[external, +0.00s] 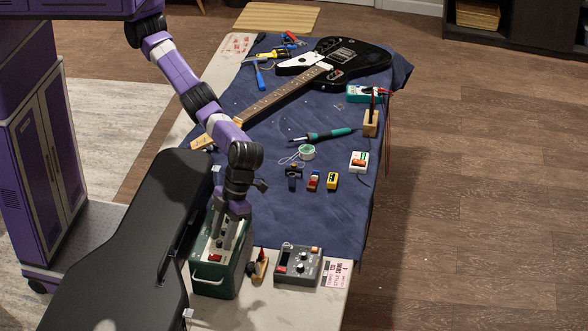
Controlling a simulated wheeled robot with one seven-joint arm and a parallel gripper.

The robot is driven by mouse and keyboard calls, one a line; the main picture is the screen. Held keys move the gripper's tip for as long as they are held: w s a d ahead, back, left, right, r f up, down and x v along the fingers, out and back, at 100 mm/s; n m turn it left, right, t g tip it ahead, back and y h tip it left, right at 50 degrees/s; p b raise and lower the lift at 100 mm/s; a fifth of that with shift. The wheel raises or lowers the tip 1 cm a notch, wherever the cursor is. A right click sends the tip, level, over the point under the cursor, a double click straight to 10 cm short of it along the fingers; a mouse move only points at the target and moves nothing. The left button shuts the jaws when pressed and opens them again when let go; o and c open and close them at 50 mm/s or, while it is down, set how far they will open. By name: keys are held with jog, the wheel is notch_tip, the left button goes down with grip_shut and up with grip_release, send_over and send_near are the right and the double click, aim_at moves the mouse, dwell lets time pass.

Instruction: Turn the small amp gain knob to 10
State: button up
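The small amp (216,277) is a dark green box with a light handle on its near side. It stands at the near left of the table, beside the black guitar case. My gripper (228,240) points down at the top of the amp. Its fingers are over or at the amp's top panel; I cannot tell whether they touch it. The gain knob and its setting are hidden or too small to make out. I cannot tell whether the fingers are open or shut on a knob.
A black guitar case (110,255) stands close on the left. A grey pedal box (298,265) and a small wooden-and-red item (260,266) are to the amp's right. A black guitar (335,62), a soldering iron (325,134) and small tools lie on the blue cloth (329,225).

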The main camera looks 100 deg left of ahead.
jog(key=v, duration=0.7)
jog(key=shift+r, duration=0.35)
jog(key=shift+w+a, duration=0.1)
jog(key=shift+a, duration=0.05)
